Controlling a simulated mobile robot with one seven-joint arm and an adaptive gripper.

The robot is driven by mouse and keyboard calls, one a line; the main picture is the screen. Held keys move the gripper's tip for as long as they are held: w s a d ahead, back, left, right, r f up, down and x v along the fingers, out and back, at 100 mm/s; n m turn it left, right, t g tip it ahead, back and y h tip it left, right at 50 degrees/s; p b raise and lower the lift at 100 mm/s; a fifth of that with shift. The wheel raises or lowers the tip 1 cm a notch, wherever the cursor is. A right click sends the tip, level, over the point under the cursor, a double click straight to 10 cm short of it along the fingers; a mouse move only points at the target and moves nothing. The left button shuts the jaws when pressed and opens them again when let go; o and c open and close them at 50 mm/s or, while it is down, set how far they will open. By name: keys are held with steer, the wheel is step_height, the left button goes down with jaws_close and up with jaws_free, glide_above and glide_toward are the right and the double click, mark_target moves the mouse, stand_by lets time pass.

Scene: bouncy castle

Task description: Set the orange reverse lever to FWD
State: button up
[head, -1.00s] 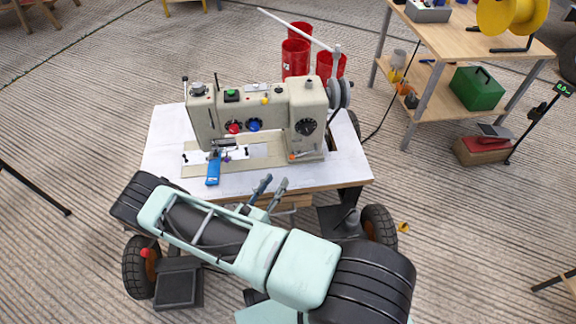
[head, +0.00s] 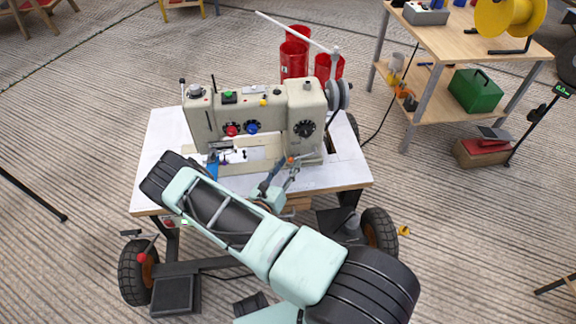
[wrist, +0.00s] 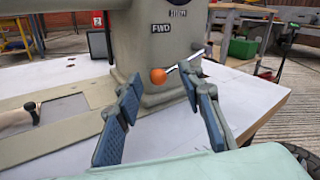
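The orange reverse lever is a thin metal rod with an orange ball knob (wrist: 158,76) at the lower right of the sewing machine (head: 207,122). In the wrist view the rod slopes from its pivot at the upper right down left to the knob. A FWD label (wrist: 160,28) is on the machine body above the knob. My gripper (wrist: 161,84) is open, with its blue-padded fingers either side of the knob as seen from the wrist. Neither finger visibly touches it. In the head view my gripper (head: 280,170) is just in front of the small orange knob (head: 290,160).
The machine stands on a white-topped wheeled table (head: 350,175). A blue part (head: 213,165) is at the needle end on the left. A wooden workbench (head: 450,40) is at the back right. The tabletop right of the machine is clear.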

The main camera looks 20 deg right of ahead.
jaws_close()
stand_by(0.3)
steer(key=shift+r, duration=0.15)
steer(key=r+m+p, duration=0.1)
steer(key=p, duration=0.1)
steer(key=shift+a+r+g+p, duration=0.1)
steer(key=shift+r+g+p, duration=0.2)
steer(key=shift+p, duration=0.1)
steer(key=r+m+y+p, duration=0.1)
steer(key=p, duration=0.2)
steer(key=shift+r+m+g+y+p, duration=0.3)
steer(key=shift+r+p, duration=0.1)
steer(key=p, duration=0.2)
steer(key=r+m+y+p, duration=0.1)
steer(key=p, duration=0.1)
steer(key=shift+s+d+r, duration=0.15)
steer(key=shift+d+r, duration=0.05)
steer(key=shift+r, duration=0.1)
steer(key=shift+d+r+m+g+y+p, duration=0.1)
steer(key=shift+r+m+g+y+p, duration=0.15)
steer(key=shift+m+y+p, duration=0.35)
steer(key=shift+f, duration=0.15)
